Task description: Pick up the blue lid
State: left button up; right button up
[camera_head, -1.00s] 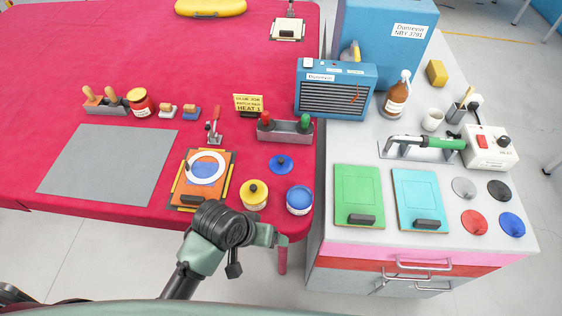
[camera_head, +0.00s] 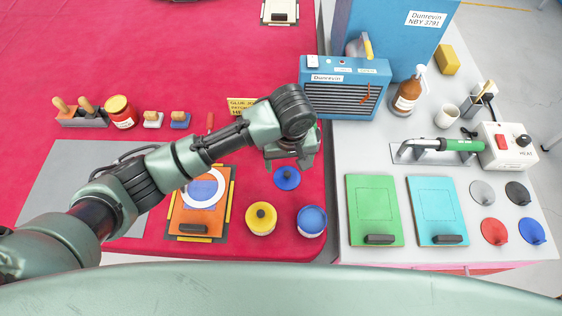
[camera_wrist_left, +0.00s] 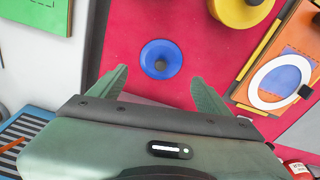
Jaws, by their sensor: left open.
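A round blue lid (camera_head: 287,178) with a small knob lies on the red-covered table, just behind the yellow pot (camera_head: 261,218) and the blue pot (camera_head: 311,221). It also shows in the left wrist view (camera_wrist_left: 161,59), knob towards the camera. My left gripper (camera_head: 291,161) hangs over the table at the far edge of the lid in the head view. In the left wrist view its two fingers (camera_wrist_left: 158,84) are spread and empty, with the lid beyond the tips and apart from them. My right gripper is not in view.
An orange board (camera_head: 196,225) with a white ring lies left of the pots. A blue heater box (camera_head: 345,88) stands behind on the right. On the white bench, several other lids, one of them blue (camera_head: 531,232), lie beside green and turquoise boards.

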aim_at(287, 176)
pick_arm(q)
jog(key=shift+w+a+f, duration=0.1)
jog(key=shift+w+a, duration=0.05)
jog(key=shift+a, duration=0.05)
jog(key=shift+s+f, duration=0.2)
jog(key=shift+f, duration=0.1)
notch_tip(287, 176, down, 3)
jog(key=shift+d+r+p, duration=0.15)
jog(key=shift+p, duration=0.5)
jog(key=f, duration=0.2)
jog(key=shift+w+f, duration=0.3)
jog(key=shift+f, duration=0.35)
jog(key=c, duration=1.6)
jog(key=shift+s+f, duration=0.1)
jog(key=shift+s, duration=0.05)
grip_shut()
jog(key=shift+f, duration=0.1)
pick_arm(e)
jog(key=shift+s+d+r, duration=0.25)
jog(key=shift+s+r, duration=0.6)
